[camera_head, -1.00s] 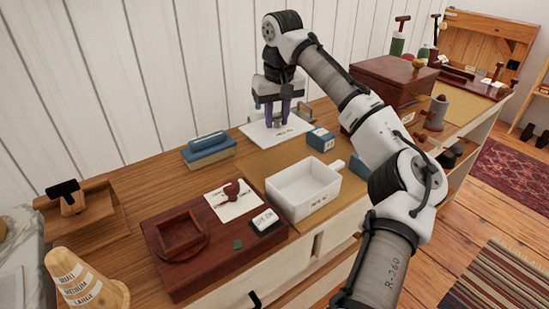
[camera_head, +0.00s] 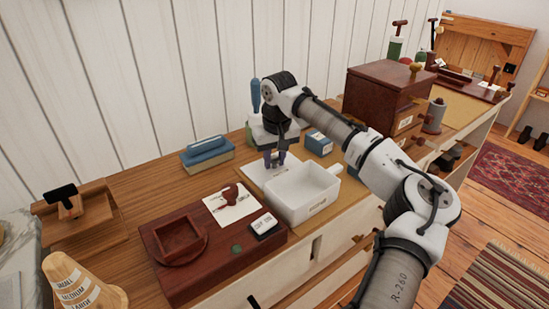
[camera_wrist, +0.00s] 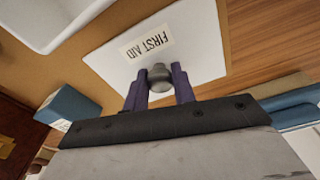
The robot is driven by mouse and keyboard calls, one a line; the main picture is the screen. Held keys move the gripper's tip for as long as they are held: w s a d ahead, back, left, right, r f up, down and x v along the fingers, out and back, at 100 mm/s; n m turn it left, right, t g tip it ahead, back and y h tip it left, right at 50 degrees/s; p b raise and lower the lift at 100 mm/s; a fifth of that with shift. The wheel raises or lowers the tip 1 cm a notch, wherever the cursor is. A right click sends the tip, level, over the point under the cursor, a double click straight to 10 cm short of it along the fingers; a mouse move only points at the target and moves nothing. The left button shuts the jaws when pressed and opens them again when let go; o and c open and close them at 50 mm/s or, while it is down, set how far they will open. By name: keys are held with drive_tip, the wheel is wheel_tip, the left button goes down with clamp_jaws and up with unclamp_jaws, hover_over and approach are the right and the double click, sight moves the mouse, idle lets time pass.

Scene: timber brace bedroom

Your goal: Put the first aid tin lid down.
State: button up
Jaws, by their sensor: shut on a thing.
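The first aid tin lid is a flat white plate with a grey knob; its left part (camera_head: 252,167) shows behind the tin in the head view. In the wrist view the lid (camera_wrist: 195,45) fills the middle, with its FIRST AID label. My gripper (camera_head: 274,165) is shut on the knob, which sits between the purple fingers (camera_wrist: 160,78). The open white tin (camera_head: 303,196) stands just in front and right of the lid, and its edge shows in the wrist view (camera_wrist: 65,22). I cannot tell whether the lid touches the surface below.
A blue box (camera_head: 319,143) stands right of my gripper. A blue-topped block (camera_head: 207,152) lies to the left on bare wood. A dark red tray (camera_head: 183,270) and a white card (camera_head: 232,209) are at front left. A wooden chest (camera_head: 385,98) stands at right.

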sight(277, 171)
drive_tip(key=shift+f, duration=0.1)
drive_tip(key=o, duration=1)
wheel_tip(277, 171, up, 12)
drive_tip(key=s, duration=0.1)
drive_tip(key=shift+s+d, duration=0.15)
drive_tip(key=shift+d, duration=0.15)
